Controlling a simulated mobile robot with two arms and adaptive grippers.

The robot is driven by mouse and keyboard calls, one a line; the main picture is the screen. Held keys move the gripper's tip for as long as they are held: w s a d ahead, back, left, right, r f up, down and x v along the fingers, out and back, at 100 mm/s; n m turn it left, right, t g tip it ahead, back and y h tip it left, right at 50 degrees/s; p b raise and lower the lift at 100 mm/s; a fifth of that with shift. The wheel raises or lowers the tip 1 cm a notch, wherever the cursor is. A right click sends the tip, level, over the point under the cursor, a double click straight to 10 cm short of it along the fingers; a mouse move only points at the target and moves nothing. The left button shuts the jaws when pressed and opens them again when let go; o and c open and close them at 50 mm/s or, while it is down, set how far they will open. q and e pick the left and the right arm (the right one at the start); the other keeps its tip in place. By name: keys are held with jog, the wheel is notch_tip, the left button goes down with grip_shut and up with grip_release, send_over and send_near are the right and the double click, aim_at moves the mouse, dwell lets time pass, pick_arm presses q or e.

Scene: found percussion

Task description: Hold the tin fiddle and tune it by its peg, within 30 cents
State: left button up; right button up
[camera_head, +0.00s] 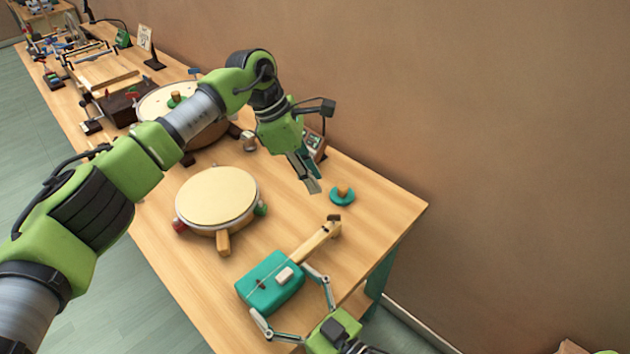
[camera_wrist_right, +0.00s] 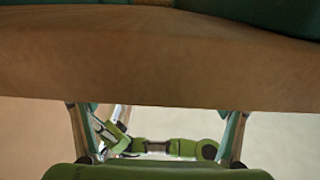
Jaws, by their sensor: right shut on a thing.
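The tin fiddle (camera_head: 262,296), a teal box body with a pale bridge block and a wooden neck, is near the front of the table in the head view. Its neck points up and right to a dark end piece (camera_head: 334,218); the peg is too small to make out. My right gripper (camera_head: 284,296) comes from the bottom, its two fingers on either side of the body, shut on it. My left gripper (camera_head: 313,187) hangs above the table, apart from the neck's far end; its finger gap is unclear. The right wrist view shows my fingers below a brown band.
A cream-topped drum (camera_head: 216,194) on short feet stands left of the fiddle. A teal disc with a wooden knob (camera_head: 342,194) lies near the left fingertips. A larger drum and other items stand farther back. The table's right corner is bare, with a wall behind.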

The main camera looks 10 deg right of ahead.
jog(key=o, duration=1.2)
jog(key=shift+c, duration=0.2)
